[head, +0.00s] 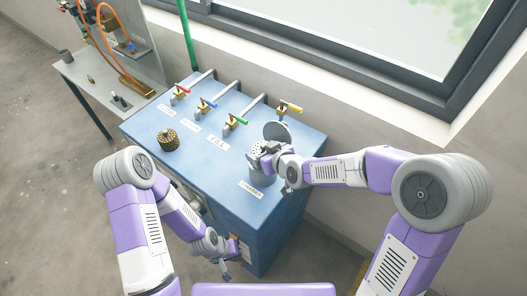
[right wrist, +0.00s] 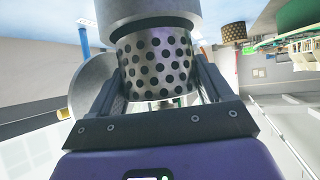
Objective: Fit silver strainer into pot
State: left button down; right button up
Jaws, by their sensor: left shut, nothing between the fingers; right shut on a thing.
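The silver strainer (head: 257,150), a cylinder with dark holes, is in my right gripper (head: 268,155). In the right wrist view the strainer (right wrist: 158,65) shows between the two fingers. The plain grey pot (head: 262,176) stands on the blue cabinet directly below it. In the right wrist view the pot (right wrist: 145,12) lines up with the strainer's end; I cannot tell how far the strainer is inside. The pot's round lid (head: 277,131) stands open behind. My left gripper (head: 223,267) is shut and empty, low in front of the cabinet.
A brass perforated strainer (head: 168,140) sits on the left of the blue cabinet top (head: 205,152). Several pipes with coloured valve handles (head: 236,120) run along its back. A grey side table (head: 95,75) stands far left. The window wall bounds the right side.

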jog(key=shift+f+b, duration=0.95)
jog(key=o, duration=1.1)
jog(key=shift+d+f, duration=0.1)
